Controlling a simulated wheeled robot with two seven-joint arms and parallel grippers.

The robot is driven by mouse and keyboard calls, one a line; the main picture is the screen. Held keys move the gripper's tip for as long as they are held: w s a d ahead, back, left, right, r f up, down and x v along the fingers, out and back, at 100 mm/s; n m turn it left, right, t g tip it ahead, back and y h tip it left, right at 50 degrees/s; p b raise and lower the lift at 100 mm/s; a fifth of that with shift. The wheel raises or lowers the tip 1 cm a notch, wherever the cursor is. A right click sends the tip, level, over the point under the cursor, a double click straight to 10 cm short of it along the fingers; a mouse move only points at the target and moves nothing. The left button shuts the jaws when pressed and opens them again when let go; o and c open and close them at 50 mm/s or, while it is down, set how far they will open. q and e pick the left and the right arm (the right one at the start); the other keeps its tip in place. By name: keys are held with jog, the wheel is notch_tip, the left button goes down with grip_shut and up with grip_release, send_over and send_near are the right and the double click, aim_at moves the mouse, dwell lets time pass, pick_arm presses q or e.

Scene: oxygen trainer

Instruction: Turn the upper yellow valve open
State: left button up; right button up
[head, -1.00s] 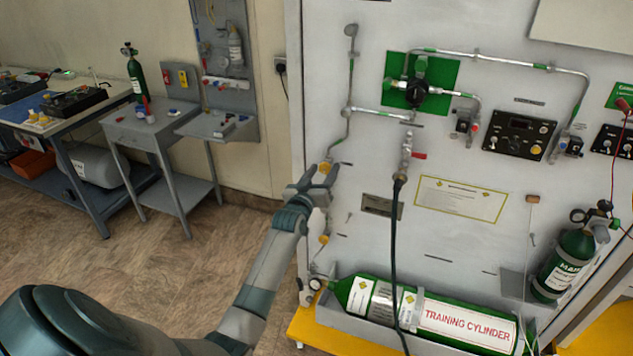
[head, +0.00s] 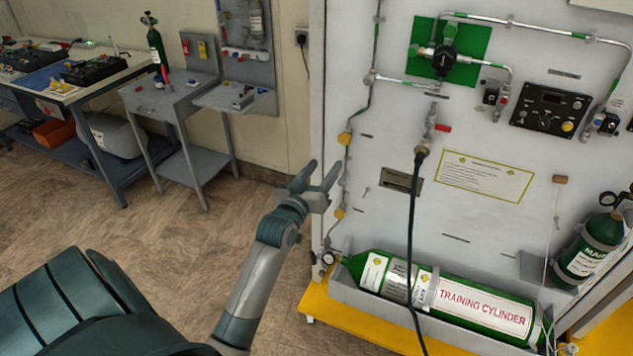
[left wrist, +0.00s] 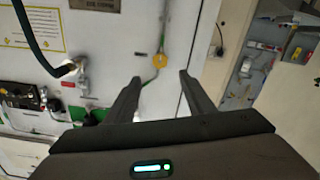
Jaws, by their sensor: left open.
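The upper yellow valve (head: 345,138) sits on the thin pipe near the left edge of the white panel. It also shows in the left wrist view (left wrist: 160,61), just beyond the fingertips and between their lines. A lower yellow valve (head: 339,213) is on the same pipe. My left gripper (head: 322,170) is open and empty, left of and below the upper valve in the head view, with a visible gap to it. Its two fingers also show in the left wrist view (left wrist: 160,77). The valve's handle angle is too small to read. My right gripper is not in view.
The green training cylinder (head: 470,300) lies in a tray below, above a yellow base (head: 345,317). A dark hose (head: 411,245) hangs down the panel. A grey stand (head: 170,100) and workbench (head: 60,90) are at left. Floor between is clear.

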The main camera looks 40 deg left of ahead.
pick_arm(q)
jog(key=shift+b+v, duration=0.3)
jog(key=shift+v, duration=1.6)
jog(key=s+d+f+m+g+h, duration=0.1)
jog(key=d+f+g, duration=0.1)
jog(key=f, duration=0.9)
jog(key=s+d+f+m+g+h, duration=0.1)
jog(key=d+f+g, duration=0.15)
jog(key=f, duration=0.85)
jog(key=s+d+f+g, duration=0.1)
jog(key=s+d+f, duration=0.15)
jog(key=f, duration=0.85)
jog(key=s+d+f+m+g+h+b, duration=0.1)
jog(key=s+d+f+g, duration=0.15)
jog(key=s+f, duration=0.6)
jog(key=s+d+f+m+g, duration=0.15)
jog(key=s+d+f, duration=0.3)
jog(key=f, duration=0.75)
jog(key=s+d+f+m+g, duration=0.1)
jog(key=s+f, duration=0.4)
jog(key=s, duration=0.7)
jog(key=s+d+f+m+g, duration=0.1)
jog(key=s+f, duration=0.5)
jog(key=s, duration=0.6)
jog(key=s+d+f+m+g+h, duration=0.1)
jog(key=s+f+g, duration=0.4)
jog(key=s, duration=0.7)
jog(key=shift+d+f+m+b, duration=0.35)
jog(key=shift+d+f, duration=0.05)
jog(key=shift+d, duration=0.3)
